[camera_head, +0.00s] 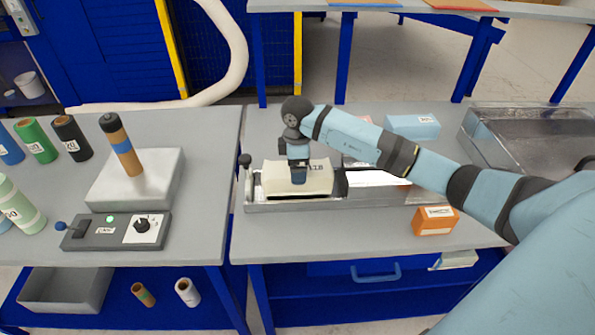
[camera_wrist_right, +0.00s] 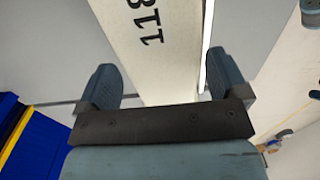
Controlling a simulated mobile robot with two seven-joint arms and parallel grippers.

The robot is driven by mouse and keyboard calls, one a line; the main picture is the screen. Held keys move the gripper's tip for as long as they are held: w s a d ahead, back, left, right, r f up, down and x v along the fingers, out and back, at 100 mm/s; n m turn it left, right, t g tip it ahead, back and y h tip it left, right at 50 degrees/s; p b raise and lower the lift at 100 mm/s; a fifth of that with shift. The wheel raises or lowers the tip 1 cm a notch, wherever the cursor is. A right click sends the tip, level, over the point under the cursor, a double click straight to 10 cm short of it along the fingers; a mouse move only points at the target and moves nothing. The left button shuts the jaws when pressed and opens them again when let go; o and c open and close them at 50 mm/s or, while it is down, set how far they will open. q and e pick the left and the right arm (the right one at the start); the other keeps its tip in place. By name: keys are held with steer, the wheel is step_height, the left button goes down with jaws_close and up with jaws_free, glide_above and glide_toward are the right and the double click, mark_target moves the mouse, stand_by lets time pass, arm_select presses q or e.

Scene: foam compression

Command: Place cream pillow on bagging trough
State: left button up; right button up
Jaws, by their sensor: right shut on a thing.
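The cream pillow (camera_head: 318,181) is a pale block with a black printed number. In the head view it sits within the left end of the metal bagging trough (camera_head: 262,207), its top above the front rim. I cannot tell whether it rests on the trough floor. My right gripper (camera_head: 298,178) comes down over it from above and is shut on it. In the right wrist view the pillow (camera_wrist_right: 152,42), marked "118", lies between the two fingers of my right gripper (camera_wrist_right: 163,80). My left gripper is not in view.
An orange box (camera_head: 436,221) stands in front of the trough and a light blue box (camera_head: 412,126) behind it. A metal tray (camera_head: 480,150) is at the right. On the left table are a control box (camera_head: 115,231), a white block (camera_head: 150,190) and several rolls.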

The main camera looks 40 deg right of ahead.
steer(key=shift+f, duration=1.5)
steer(key=shift+f, duration=0.1)
steer(key=o, duration=0.6)
steer(key=shift+o, duration=0.2)
steer(key=shift+r, duration=0.25)
step_height(320, 180, up, 12)
steer(key=b, duration=0.1)
steer(key=shift+b, duration=0.3)
steer(key=shift+f, duration=0.15)
